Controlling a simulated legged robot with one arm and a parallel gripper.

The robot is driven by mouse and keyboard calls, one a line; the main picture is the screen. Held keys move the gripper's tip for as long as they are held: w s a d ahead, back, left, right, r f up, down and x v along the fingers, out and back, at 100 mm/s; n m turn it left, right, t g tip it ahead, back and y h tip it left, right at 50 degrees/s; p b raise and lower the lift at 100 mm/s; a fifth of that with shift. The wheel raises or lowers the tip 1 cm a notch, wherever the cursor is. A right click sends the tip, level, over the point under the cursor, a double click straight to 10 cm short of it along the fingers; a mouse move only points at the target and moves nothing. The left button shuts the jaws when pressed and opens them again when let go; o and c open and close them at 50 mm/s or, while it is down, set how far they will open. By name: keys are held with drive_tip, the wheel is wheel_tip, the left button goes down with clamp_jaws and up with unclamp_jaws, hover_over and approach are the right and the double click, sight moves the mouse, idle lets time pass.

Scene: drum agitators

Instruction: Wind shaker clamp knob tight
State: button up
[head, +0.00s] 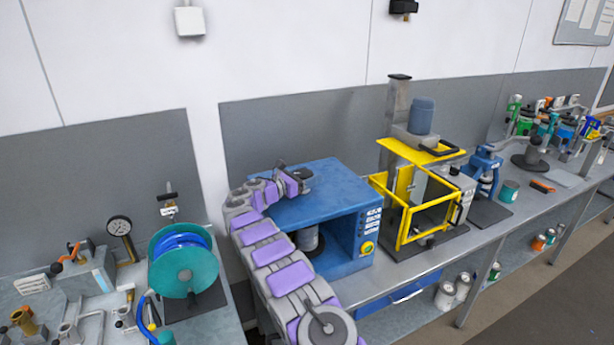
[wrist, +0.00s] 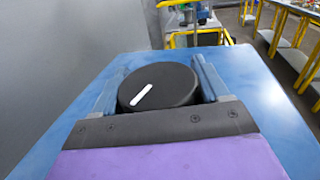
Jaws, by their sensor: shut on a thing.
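The shaker (head: 345,235) is a blue box-shaped machine on the bench, with a front opening that shows a can (head: 308,238) inside. The clamp knob (wrist: 158,88) is a round black knob with a white line on its top, above the blue top plate of the shaker (wrist: 250,90). The white line runs from lower left to upper right in the wrist view. My gripper (wrist: 158,75) is shut on the knob, one finger on each side. In the head view my gripper (head: 298,174) is over the shaker's top, and the knob is mostly hidden by it.
A yellow-framed machine (head: 425,205) stands close to the shaker's right. A teal hose reel (head: 184,262) and a gauge (head: 120,226) are on the left bench. A grey panel (head: 290,130) is behind the shaker. The shaker's top around my gripper is clear.

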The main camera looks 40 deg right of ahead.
drive_tip(key=shift+w+a+r, duration=0.1)
drive_tip(key=o, duration=1)
drive_tip(key=shift+c, duration=0.2)
drive_tip(key=a, duration=1.7)
drive_tip(key=shift+a, duration=0.15)
drive_tip(key=shift+w, duration=0.1)
